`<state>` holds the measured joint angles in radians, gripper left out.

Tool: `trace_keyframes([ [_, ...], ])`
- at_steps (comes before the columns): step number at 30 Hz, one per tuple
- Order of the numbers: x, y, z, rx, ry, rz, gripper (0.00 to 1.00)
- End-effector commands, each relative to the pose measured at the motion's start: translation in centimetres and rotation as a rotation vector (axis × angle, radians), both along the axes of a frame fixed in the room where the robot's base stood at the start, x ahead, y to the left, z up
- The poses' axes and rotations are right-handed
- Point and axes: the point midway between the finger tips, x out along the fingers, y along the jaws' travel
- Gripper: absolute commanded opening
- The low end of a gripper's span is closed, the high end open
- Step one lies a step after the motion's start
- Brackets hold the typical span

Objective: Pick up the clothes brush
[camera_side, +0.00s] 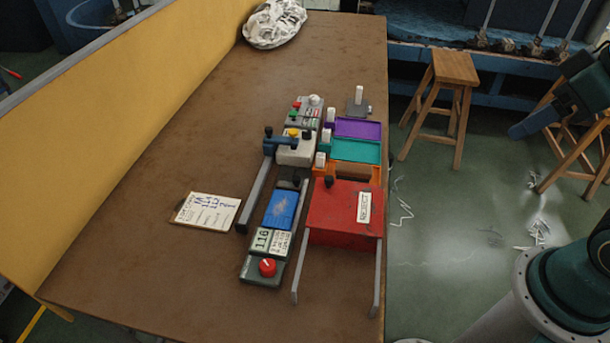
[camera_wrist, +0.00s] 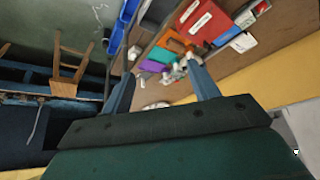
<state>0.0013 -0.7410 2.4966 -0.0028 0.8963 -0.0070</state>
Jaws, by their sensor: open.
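I cannot make out a clothes brush for certain in either view. My gripper (camera_wrist: 160,70) shows in the wrist view with its two blue fingers spread and nothing between them. In the side view the gripper (camera_side: 537,120) is at the far right edge, off the table and well away from everything on it. The fingers partly cover the view of the table in the wrist view.
On the brown table (camera_side: 130,270) stand a red REJECT box (camera_side: 335,220), a purple tray (camera_side: 358,129), a teal tray (camera_side: 356,151) and a control strip (camera_side: 263,266). A paper card (camera_side: 207,211) lies left. A white bundle (camera_side: 274,24) lies at the back. A yellow wall (camera_side: 130,110) borders the left.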

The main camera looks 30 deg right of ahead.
Motion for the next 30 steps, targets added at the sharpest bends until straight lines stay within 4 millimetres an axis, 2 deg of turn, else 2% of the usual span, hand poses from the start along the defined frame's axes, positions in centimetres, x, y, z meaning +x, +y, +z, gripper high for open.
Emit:
trace_keyframes([
  [8, 2.7, 0.3, -0.1, -0.026, 0.027, 0.079, 0.60],
  [16, 7.6, 0.6, -1.2, -0.057, 0.064, 0.227, 0.60],
  [23, 12.0, 0.8, -3.1, -0.072, 0.088, 0.356, 0.60],
  [30, 16.3, 0.8, -6.0, -0.074, 0.106, 0.486, 0.60],
])
